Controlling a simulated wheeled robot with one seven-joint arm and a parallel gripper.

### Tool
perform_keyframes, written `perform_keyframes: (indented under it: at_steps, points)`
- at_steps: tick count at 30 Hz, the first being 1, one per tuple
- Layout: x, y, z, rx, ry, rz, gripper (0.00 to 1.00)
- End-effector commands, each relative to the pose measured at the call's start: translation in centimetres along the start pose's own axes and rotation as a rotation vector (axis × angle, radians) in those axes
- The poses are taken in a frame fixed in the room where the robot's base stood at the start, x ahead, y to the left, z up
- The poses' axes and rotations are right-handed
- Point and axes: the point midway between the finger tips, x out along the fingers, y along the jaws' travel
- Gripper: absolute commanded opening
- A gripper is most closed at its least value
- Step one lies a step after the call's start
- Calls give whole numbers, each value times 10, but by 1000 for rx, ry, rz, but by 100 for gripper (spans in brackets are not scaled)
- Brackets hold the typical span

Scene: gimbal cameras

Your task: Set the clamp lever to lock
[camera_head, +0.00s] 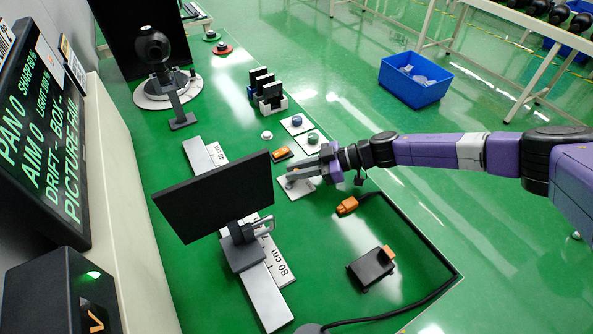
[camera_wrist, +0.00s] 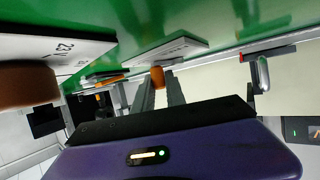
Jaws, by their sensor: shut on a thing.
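My gripper (camera_head: 292,176) is low over a pale plate (camera_head: 298,191) on the green table. In the wrist view, its two fingers (camera_wrist: 158,84) are close around a small orange piece (camera_wrist: 157,76), beside a pale plate (camera_wrist: 165,50). I take this piece to be the clamp lever's handle, but no lock mark is readable. In the head view the fingers hide it. The lever's setting cannot be told.
A black panel (camera_head: 215,195) stands on a rail marked 80 cm (camera_head: 281,270). An orange plug (camera_head: 347,205) with black cable and a black box (camera_head: 369,270) lie nearby. Plates with a blue knob (camera_head: 297,120) and green knob (camera_head: 313,138) are behind. A display (camera_head: 45,125) reads PICTURE FAIL.

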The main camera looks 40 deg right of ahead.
Motion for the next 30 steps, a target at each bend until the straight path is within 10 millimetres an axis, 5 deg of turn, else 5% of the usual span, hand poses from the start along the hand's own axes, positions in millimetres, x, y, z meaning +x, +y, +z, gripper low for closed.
perform_keyframes:
  at_steps: [17,18,21,30]
  points:
    - [4,2,-3,-49,2,-116,0]
    - [4,2,-3,-49,2,-116,20]
    - [4,2,-2,-49,2,-116,38]
    - [3,2,-2,-49,1,-115,38]
